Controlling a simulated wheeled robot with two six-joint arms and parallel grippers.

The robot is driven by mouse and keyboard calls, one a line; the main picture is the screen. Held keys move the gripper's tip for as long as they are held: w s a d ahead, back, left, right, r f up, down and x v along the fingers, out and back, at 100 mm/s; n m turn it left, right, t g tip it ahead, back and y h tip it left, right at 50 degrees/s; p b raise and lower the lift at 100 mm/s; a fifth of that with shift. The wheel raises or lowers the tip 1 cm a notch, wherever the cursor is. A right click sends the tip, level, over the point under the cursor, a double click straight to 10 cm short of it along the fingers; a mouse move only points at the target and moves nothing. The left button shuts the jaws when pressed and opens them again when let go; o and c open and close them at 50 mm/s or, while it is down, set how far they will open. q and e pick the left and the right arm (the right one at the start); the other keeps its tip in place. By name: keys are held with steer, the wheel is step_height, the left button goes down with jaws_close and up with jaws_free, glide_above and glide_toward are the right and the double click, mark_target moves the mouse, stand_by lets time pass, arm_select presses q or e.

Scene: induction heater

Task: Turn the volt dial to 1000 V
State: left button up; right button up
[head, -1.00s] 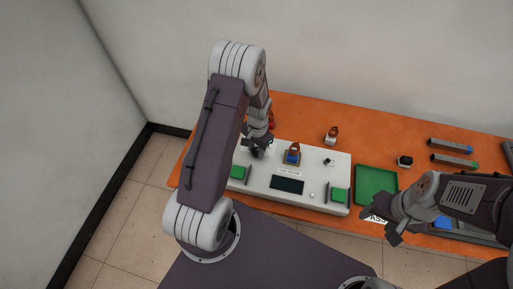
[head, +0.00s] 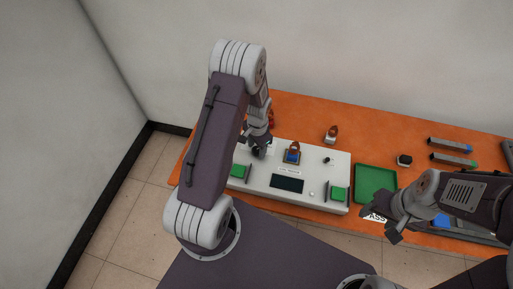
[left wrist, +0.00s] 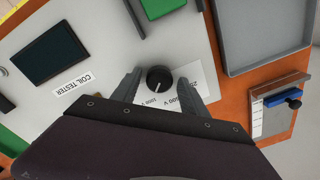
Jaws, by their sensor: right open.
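The volt dial (left wrist: 159,78) is a round black knob with a white pointer mark on the white coil tester (head: 318,172). In the left wrist view it sits between the two fingers of my left gripper (left wrist: 160,90), with gaps on both sides. The gripper is open around it. A white scale label (left wrist: 183,82) with volt markings lies beside and below the dial; the pointer mark points down in that view, toward the marking that seems to read 1000 V. In the head view my left gripper (head: 261,150) hides the dial. My right gripper (head: 388,222) is open and empty at the table's front edge.
The tester has a dark screen (head: 287,184) and green blocks (head: 340,194) at its ends. A green tray (head: 376,184) stands right of it on the orange table (head: 310,112). Small parts and rods lie at the back right.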

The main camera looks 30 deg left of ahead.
mark_target(257, 150)
arm_select(q)
steer(key=shift+s, duration=0.1)
step_height(257, 150, up, 9)
steer(key=shift+d+b, duration=0.15)
steer(key=shift+b, duration=0.2)
stand_by(0.5)
steer(key=s+d+r+t, duration=0.1)
steer(key=s+d+r, duration=0.4)
steer(key=d+r, duration=0.15)
steer(key=s+f+n, duration=0.1)
steer(key=s+n, duration=0.4)
steer(key=s, duration=0.3)
steer(key=shift+d+h, duration=0.25)
steer(key=shift+h, duration=0.05)
